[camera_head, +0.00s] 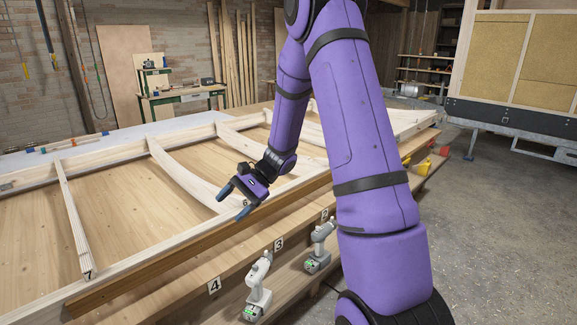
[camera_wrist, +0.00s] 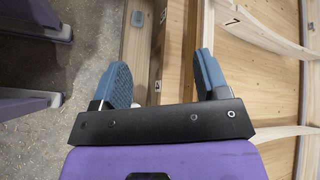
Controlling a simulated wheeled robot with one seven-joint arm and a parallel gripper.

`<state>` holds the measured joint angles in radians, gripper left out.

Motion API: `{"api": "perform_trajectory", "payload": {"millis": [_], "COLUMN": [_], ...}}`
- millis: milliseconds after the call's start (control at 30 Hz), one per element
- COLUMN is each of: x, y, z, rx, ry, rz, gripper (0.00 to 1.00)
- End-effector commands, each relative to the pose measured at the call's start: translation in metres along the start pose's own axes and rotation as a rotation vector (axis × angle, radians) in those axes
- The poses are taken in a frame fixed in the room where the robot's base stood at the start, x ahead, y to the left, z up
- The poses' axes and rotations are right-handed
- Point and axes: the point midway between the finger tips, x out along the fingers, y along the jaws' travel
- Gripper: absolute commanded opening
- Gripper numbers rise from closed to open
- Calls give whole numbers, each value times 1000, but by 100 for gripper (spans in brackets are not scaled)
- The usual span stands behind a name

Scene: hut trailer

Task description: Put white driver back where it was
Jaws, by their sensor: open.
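Two white-and-grey drivers stand on the lower shelf along the table's front in the head view. The nearer white driver (camera_head: 258,287) is below the number 3 label, and the farther white driver (camera_head: 320,246) is below the number 2 label. My gripper (camera_head: 236,202) is open and empty, above the table's front edge, up and left of both drivers. In the wrist view my gripper (camera_wrist: 163,78) shows its two blue fingers apart, with the wooden edge below and between them. I cannot clearly make out a driver in the wrist view.
A large wooden frame with curved ribs (camera_head: 180,172) lies on the table. Labels 4 (camera_head: 214,286), 3 (camera_head: 279,244) and 2 (camera_head: 325,215) mark the front edge. Yellow and red items (camera_head: 424,167) sit farther along the shelf.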

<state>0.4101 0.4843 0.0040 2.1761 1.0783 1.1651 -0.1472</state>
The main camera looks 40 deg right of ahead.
Motion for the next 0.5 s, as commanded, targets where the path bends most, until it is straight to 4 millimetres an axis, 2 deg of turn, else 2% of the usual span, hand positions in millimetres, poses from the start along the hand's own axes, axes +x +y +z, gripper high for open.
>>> {"api": "perform_trajectory", "payload": {"millis": [33, 100, 267, 500], "x": [-4, -9, -20, -39], "y": [-4, -5, -3, 11], "z": [20, 44, 95, 164], "rx": [-53, -118, -264, -485], "ry": [17, 39, 97, 208], "rz": [37, 91, 207, 366], "gripper": [68, 68, 68, 68]}}
